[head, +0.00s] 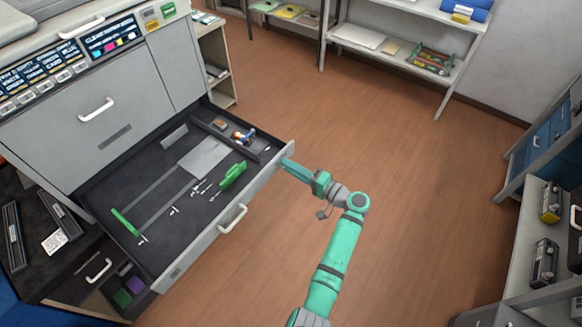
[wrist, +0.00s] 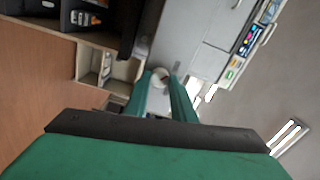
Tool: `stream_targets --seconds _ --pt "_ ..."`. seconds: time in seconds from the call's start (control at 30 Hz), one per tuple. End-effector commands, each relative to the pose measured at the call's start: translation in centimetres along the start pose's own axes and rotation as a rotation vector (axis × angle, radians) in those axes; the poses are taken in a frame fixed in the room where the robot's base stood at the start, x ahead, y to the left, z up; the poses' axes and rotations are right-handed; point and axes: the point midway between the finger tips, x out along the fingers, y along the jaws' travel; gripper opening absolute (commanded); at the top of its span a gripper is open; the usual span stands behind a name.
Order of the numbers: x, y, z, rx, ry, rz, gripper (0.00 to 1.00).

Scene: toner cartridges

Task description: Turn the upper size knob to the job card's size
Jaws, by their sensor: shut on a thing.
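My gripper (head: 285,162) is at the right end of the open drawer's front panel (head: 205,238), reaching it from the right. In the wrist view its two green fingers close around a pale round knob (wrist: 159,75), gripped between the fingertips. In the head view the knob is hidden by the gripper, and its setting cannot be read. A white card (head: 54,242) with small dark print lies at the lower left, too small to read; I cannot tell if it is the job card.
The open drawer holds green paper guides (head: 232,174), a grey plate (head: 204,157) and small loose parts. A drawer handle (head: 232,218) juts out left of my gripper. Shelves (head: 400,62) stand at the back and right. The brown floor around my arm is clear.

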Motion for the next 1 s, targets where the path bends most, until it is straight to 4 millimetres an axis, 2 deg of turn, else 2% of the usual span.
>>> stream_targets --seconds 0.13,0.17,0.2,0.23,0.63,0.77,1.0 --pt "0.1 0.1 0.0 0.001 0.001 0.001 0.0" --pt "0.1 0.1 0.0 0.001 0.0 0.001 0.28" --pt "0.1 0.1 0.0 0.001 0.0 0.001 0.37" --pt "0.1 0.1 0.0 0.001 0.0 0.001 0.41" --pt "-0.8 0.1 -0.1 0.001 0.003 0.001 0.41" --pt "-2.6 0.1 -0.2 0.001 0.005 0.002 0.41" --pt "-7.2 0.1 -0.2 0.001 0.005 0.002 0.41"
